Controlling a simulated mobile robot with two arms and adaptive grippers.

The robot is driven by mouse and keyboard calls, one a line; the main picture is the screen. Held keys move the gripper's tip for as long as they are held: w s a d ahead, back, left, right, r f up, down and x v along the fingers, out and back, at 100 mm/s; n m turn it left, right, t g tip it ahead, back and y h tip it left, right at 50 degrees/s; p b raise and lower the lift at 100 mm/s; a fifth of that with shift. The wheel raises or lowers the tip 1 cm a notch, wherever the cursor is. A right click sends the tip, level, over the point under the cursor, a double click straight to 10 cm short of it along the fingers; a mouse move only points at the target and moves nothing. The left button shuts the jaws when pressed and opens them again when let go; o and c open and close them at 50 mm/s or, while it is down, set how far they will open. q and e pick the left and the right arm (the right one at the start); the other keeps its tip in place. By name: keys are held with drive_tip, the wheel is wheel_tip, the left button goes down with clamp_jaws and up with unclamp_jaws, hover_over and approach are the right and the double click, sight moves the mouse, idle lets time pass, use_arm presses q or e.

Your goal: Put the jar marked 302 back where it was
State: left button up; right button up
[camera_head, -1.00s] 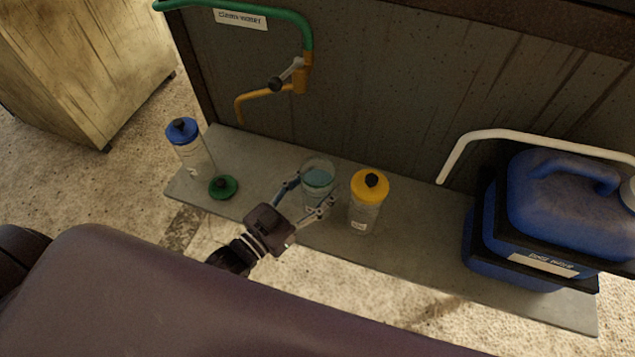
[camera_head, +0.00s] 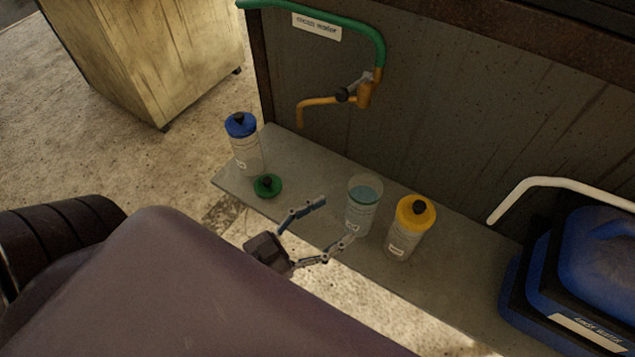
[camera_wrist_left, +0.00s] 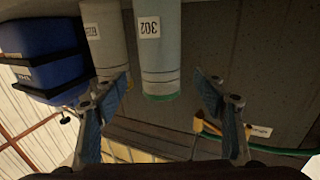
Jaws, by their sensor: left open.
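The jar marked 302 (camera_head: 362,207) is clear, lidless and holds bluish liquid. It stands upright on the grey shelf (camera_head: 450,290), left of the yellow-lidded jar (camera_head: 406,238). Its 302 label also shows upside down in the left wrist view (camera_wrist_left: 149,27). My left gripper (camera_head: 338,220) is open and empty, just to the left of the jar and apart from it, with its fingers pointing toward it. A green lid (camera_head: 267,187) with a black knob lies on the shelf further left. My right gripper is not in view.
A blue-lidded jar (camera_head: 243,143) stands at the shelf's left end. An orange tap (camera_head: 363,95) on a green pipe (camera_head: 345,14) hangs above. Blue canisters (camera_head: 585,265) and a white pipe (camera_head: 560,185) are at the right. A wooden cabinet (camera_head: 160,60) stands behind left.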

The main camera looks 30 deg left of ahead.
use_arm(q)
drive_tip(key=v, duration=0.3)
drive_tip(key=shift+a, duration=0.1)
drive_tip(key=shift+s, duration=0.15)
idle(0.4)
